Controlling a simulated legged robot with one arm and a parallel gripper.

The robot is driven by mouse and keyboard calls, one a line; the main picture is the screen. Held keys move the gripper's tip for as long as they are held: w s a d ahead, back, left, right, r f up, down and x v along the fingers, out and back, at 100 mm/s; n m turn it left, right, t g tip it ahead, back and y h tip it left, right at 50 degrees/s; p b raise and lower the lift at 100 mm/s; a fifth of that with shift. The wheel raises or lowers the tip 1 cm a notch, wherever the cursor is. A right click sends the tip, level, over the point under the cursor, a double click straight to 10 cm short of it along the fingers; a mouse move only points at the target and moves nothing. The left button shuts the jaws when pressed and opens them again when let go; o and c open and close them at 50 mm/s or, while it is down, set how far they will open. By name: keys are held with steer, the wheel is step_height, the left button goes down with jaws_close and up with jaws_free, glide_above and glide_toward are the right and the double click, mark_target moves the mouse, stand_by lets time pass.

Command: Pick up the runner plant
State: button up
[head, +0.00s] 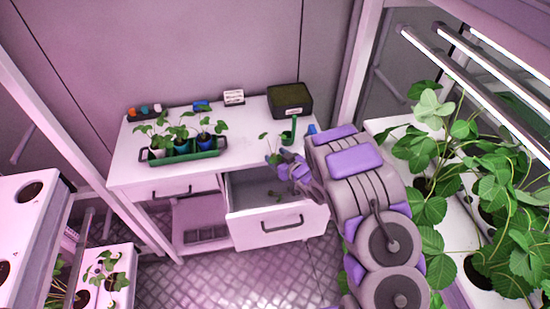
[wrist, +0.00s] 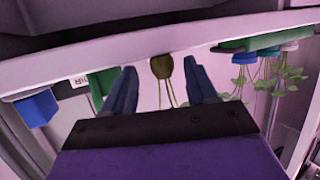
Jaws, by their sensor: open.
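The runner plant shows in the wrist view as a small brown-green root plug (wrist: 161,67) with thin stems, between the two blue fingers of my gripper (wrist: 161,72). The picture there appears upside down. The fingers are open, with a gap on each side of the plug.
The white desk (head: 130,170) has its drawer (head: 277,229) pulled out. On top are a green tray (head: 185,156) with potted plants, a black box (head: 290,100), a green holder (head: 288,134) and a white label block (head: 234,97). Plant racks stand left and right (head: 455,250).

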steer(key=shift+a, duration=0.5)
steer(key=shift+c, duration=1.2)
steer(key=shift+d, duration=0.35)
steer(key=c, duration=0.6)
jaws_close()
steer(key=shift+a, duration=0.1)
steer(key=shift+a, duration=0.1)
